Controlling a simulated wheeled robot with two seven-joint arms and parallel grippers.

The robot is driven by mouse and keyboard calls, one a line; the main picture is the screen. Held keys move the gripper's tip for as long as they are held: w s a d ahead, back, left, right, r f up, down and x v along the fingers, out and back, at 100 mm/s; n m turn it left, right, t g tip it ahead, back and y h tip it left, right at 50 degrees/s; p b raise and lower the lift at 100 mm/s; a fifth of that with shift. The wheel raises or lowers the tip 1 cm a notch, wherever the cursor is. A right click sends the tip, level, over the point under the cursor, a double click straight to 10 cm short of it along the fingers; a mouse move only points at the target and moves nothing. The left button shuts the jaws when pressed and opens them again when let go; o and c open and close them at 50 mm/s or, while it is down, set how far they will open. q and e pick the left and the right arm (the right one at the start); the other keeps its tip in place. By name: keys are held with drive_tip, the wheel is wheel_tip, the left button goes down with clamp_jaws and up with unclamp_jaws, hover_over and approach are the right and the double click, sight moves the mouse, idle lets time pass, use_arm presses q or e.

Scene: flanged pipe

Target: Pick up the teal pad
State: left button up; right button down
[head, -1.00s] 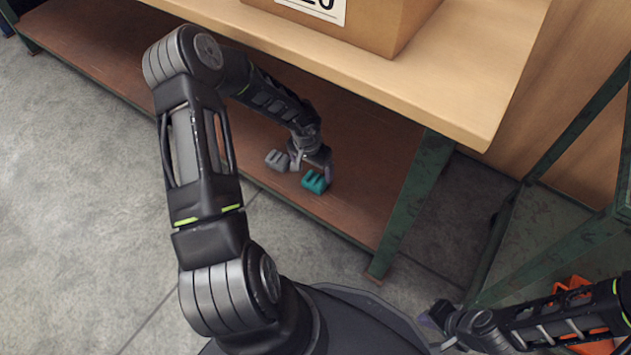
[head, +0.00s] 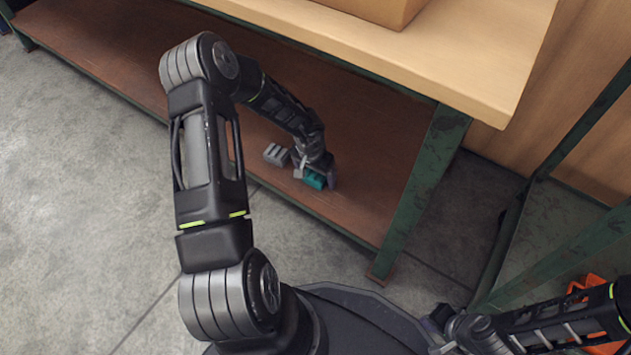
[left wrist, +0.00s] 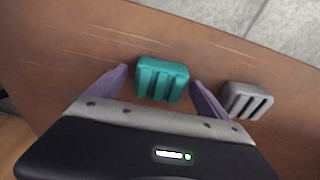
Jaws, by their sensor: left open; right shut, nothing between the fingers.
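The teal pad (head: 315,180) is a small ribbed block on the brown lower shelf of the bench. In the left wrist view the teal pad (left wrist: 162,80) lies between the fingertips, with a gap on each side. My left gripper (head: 314,176) is open, low over the pad, and hides part of it in the head view. Its purple fingers show in the left wrist view (left wrist: 160,85), one on either side of the pad. My right gripper (head: 440,318) is shut and empty at the lower right, away from the shelf.
A grey ribbed pad (head: 276,154) lies just left of the teal one. The wooden bench top (head: 460,60) with a cardboard box (head: 385,8) overhangs the shelf (head: 130,75). A green leg (head: 425,185) stands to the right. An orange object (head: 590,290) shows at far right.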

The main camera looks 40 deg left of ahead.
use_arm(q)
drive_tip(key=shift+c, duration=0.4)
drive_tip(key=c, duration=1.4)
